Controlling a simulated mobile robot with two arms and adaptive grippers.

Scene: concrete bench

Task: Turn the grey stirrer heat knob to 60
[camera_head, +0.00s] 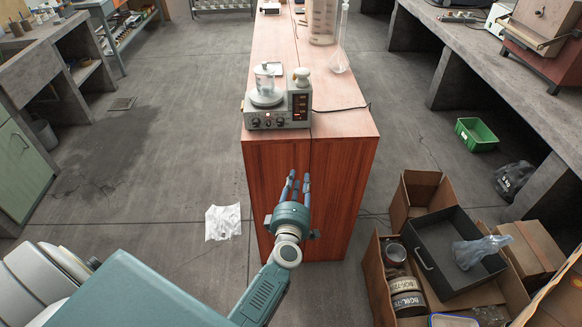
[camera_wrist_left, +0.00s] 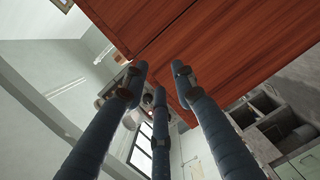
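The grey stirrer (camera_head: 279,120) stands upright at the near end of the long wooden bench (camera_head: 345,122). Its front has several small dark knobs in a row, and red lit displays show on its right part. A glass beaker (camera_head: 266,79) sits on its plate. The knob markings are too small to read. My left gripper (camera_head: 298,180) is in front of the bench's near face, below the stirrer and apart from it. Its fingers are spread and empty, as the left wrist view (camera_wrist_left: 158,75) also shows. My right gripper is not in view.
A large cylinder (camera_head: 322,20) and a flask (camera_head: 340,60) stand farther back. Open boxes (camera_head: 420,190) and a black tray (camera_head: 432,262) are on the floor at right.

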